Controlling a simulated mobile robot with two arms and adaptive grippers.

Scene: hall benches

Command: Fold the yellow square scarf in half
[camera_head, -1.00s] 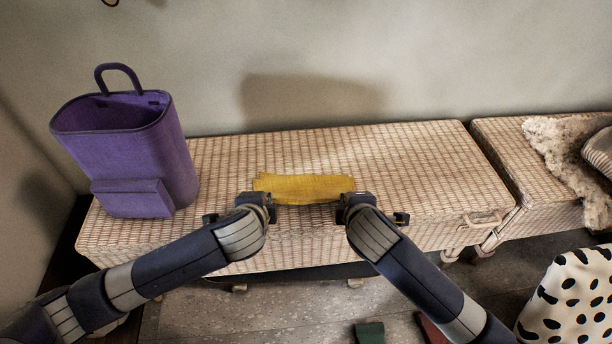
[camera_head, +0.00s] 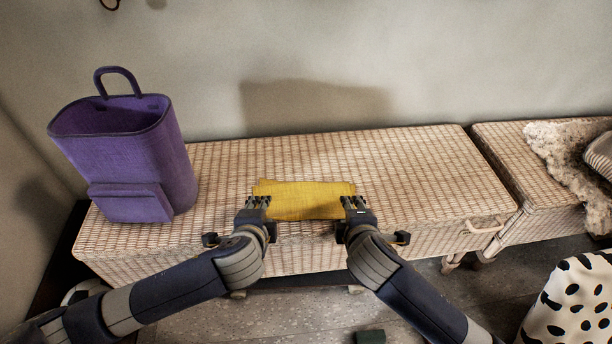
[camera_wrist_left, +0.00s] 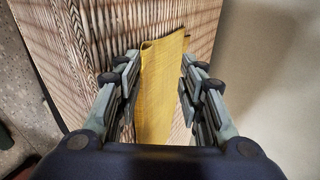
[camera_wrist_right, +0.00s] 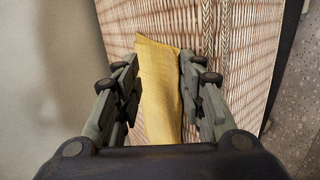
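The yellow scarf (camera_head: 305,201) lies on the front middle of the woven bench top as a wide, short band. An uneven upper edge shows along its back, and I cannot tell how its layers lie. My left gripper (camera_head: 257,202) is at the scarf's left end. In the left wrist view the scarf (camera_wrist_left: 158,95) runs between its parted fingers, with gaps beside it. My right gripper (camera_head: 352,203) is at the right end. In the right wrist view the scarf (camera_wrist_right: 160,95) lies between its parted fingers. Both grippers are open.
A purple bag (camera_head: 130,165) with a handle stands on the left end of the woven bench (camera_head: 420,175). Another bench with a shaggy throw (camera_head: 565,155) is at the right. A spotted black-and-white item (camera_head: 575,305) is at the lower right. Bench top behind the scarf is clear.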

